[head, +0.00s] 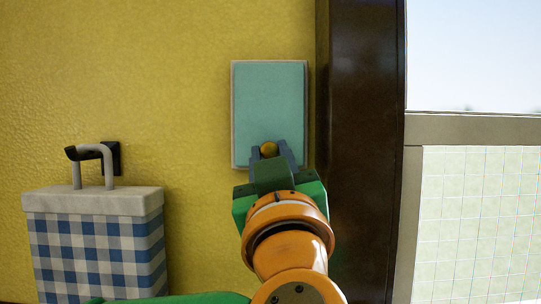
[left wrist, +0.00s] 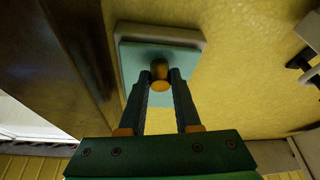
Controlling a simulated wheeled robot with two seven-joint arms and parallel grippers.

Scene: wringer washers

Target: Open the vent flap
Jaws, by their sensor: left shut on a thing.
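The vent flap (head: 268,100) is a teal rectangular panel in a pale frame on the yellow wall. It looks closed, lying flat in its frame in the head view. A round orange-brown knob (head: 268,149) sits near its lower edge. My left gripper (head: 270,153) is shut on the knob, with one finger on each side. In the left wrist view the flap (left wrist: 133,62) lies beyond the fingers, and the knob (left wrist: 160,75) shows between the fingertips. My gripper hides the bottom edge of the flap in the head view. My right gripper is not in view.
A dark brown post (head: 360,150) stands close to the right of the flap. A window with a pale tiled wall (head: 480,220) below it is further right.

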